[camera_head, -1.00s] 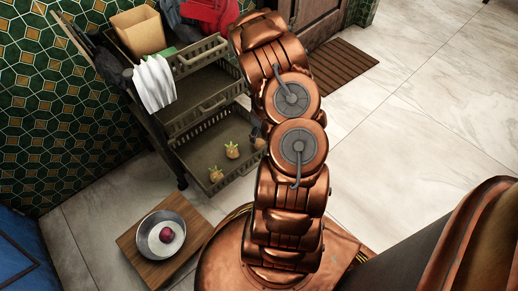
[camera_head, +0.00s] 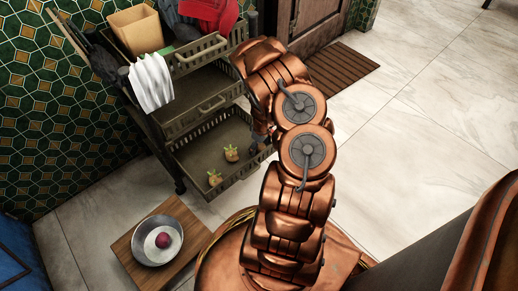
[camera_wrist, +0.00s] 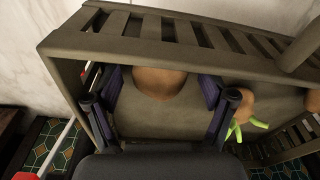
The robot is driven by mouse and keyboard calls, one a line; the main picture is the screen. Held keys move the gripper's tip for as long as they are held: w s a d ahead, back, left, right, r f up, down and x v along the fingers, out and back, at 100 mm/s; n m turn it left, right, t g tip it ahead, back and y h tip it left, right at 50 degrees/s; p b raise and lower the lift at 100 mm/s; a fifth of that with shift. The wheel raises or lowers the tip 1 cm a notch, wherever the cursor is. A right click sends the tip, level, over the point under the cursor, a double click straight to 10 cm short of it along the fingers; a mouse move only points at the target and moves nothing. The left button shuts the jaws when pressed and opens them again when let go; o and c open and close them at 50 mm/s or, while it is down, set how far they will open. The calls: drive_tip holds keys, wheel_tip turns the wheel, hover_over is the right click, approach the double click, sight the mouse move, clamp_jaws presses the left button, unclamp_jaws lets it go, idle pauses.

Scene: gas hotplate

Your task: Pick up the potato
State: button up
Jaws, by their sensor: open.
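A smooth brown round thing, which looks like the potato (camera_wrist: 160,82), lies in the bottom basket of the cart in the wrist view. My gripper (camera_wrist: 162,92) is open, with one dark finger to the left and one to the right of it. The potato's far side is partly covered by the basket's slatted wall. I cannot tell whether the fingers touch it. In the head view my arm hides the potato and most of my gripper.
The bottom basket (camera_head: 205,151) has slatted walls close around my gripper. Two tan vegetables with green tops (camera_head: 231,153) (camera_head: 214,178) lie in it. More baskets are above. A bowl (camera_head: 140,248) with a dark red round thing stands on a wooden board (camera_head: 186,267).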

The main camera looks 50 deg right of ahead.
drive_tip(key=c, duration=1.3)
drive_tip(key=shift+o, duration=0.2)
drive_tip(key=shift+r, duration=0.15)
